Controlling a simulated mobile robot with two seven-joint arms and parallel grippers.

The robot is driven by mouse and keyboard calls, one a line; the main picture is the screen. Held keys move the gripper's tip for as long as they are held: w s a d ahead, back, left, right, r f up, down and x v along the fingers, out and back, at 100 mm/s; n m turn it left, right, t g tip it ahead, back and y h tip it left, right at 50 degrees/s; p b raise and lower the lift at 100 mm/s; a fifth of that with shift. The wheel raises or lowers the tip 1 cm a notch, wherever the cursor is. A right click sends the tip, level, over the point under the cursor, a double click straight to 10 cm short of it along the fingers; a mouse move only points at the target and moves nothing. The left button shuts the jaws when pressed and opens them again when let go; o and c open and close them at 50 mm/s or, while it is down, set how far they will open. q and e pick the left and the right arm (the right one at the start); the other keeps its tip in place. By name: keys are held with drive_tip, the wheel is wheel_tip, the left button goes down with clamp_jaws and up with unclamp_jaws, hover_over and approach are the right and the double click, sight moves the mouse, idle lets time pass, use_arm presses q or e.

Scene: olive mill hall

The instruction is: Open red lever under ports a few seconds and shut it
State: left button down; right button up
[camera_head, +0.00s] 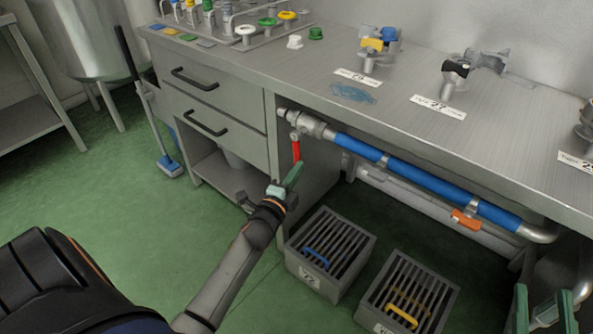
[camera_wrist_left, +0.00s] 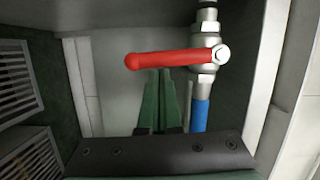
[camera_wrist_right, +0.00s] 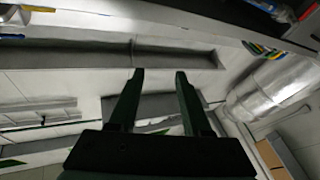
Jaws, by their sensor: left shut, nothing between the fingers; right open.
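The red lever (camera_head: 296,147) hangs down from a metal valve (camera_head: 311,125) at the left end of the blue pipe under the bench top. In the left wrist view the red lever (camera_wrist_left: 175,59) lies across the picture, square to the blue pipe (camera_wrist_left: 200,115). My left gripper (camera_head: 296,168) is shut and empty, its green fingertips close by the lever's lower end. In the left wrist view its fingertips (camera_wrist_left: 164,72) reach the lever's edge; I cannot tell whether they touch. My right gripper (camera_head: 548,295) is open and empty at the lower right; it also shows in the right wrist view (camera_wrist_right: 159,75).
Ports with numbered labels (camera_head: 438,106) stand on the bench top (camera_head: 330,55). Two grated grey boxes (camera_head: 290,262) stand on the floor below. Drawers (camera_head: 215,125) flank the pipe's left end.

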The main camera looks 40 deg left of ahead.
use_arm(q)
drive_tip(key=shift+a, duration=0.1)
drive_tip(key=shift+w+a+m+b, duration=0.2)
drive_tip(key=shift+a+m+b, duration=0.45)
drive_tip(key=shift+a, duration=0.15)
use_arm(e)
drive_tip(key=s+r+n+t+y, duration=0.1)
drive_tip(key=s+r+n+y, duration=0.2)
drive_tip(key=r, duration=0.3)
drive_tip(key=shift+s+a+r+t+y, duration=0.15)
drive_tip(key=shift+a+r+t+y, duration=0.15)
drive_tip(key=shift+t+y, duration=0.1)
